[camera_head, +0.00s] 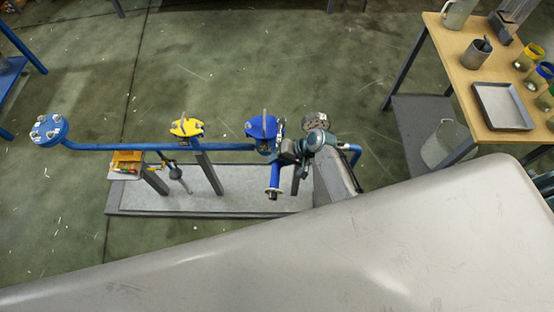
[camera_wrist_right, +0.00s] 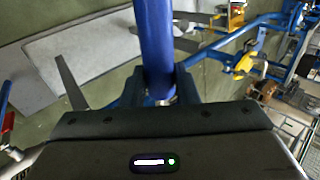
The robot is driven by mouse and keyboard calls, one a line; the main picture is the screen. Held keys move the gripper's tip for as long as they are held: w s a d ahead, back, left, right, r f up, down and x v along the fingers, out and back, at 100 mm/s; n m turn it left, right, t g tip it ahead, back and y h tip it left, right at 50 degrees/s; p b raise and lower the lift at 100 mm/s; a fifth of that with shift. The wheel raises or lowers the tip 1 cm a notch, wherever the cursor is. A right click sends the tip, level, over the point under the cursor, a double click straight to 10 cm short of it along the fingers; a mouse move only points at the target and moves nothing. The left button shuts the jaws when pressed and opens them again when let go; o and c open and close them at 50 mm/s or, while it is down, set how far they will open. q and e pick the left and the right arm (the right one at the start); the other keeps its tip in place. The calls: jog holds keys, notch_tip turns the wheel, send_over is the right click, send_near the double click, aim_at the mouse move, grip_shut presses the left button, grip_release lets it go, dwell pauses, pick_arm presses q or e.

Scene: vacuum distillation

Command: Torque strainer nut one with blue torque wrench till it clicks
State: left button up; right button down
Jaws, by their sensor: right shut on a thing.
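My right gripper (camera_head: 284,160) is at the right part of the blue pipe line, beside the blue-topped fitting (camera_head: 260,128). It is shut on the blue torque wrench (camera_head: 274,177). In the right wrist view the blue handle (camera_wrist_right: 153,40) stands between the two dark fingers of the gripper (camera_wrist_right: 159,92) and runs up out of the picture. The wrench's head is hidden, and I cannot tell whether it sits on a nut. I cannot make out strainer nut one. My left gripper is not in view.
The blue pipe (camera_head: 110,147) runs left to a round bolted flange (camera_head: 48,130). A grey base plate (camera_head: 235,190) lies below. A wooden table (camera_head: 458,75) with jars and a metal tray stands at right.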

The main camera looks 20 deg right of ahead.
jog(key=w+d+n+g+b, duration=0.1)
jog(key=d+n+g+b, duration=0.3)
jog(key=d+n, duration=0.2)
jog(key=w+d+n+g+h+b, duration=0.1)
jog(key=d+n+b, duration=0.4)
jog(key=d, duration=0.6)
jog(key=w+n+g, duration=0.1)
jog(key=g, duration=0.1)
jog(key=shift+w+g, duration=0.3)
jog(key=shift+g, duration=0.1)
jog(key=shift+d, duration=0.1)
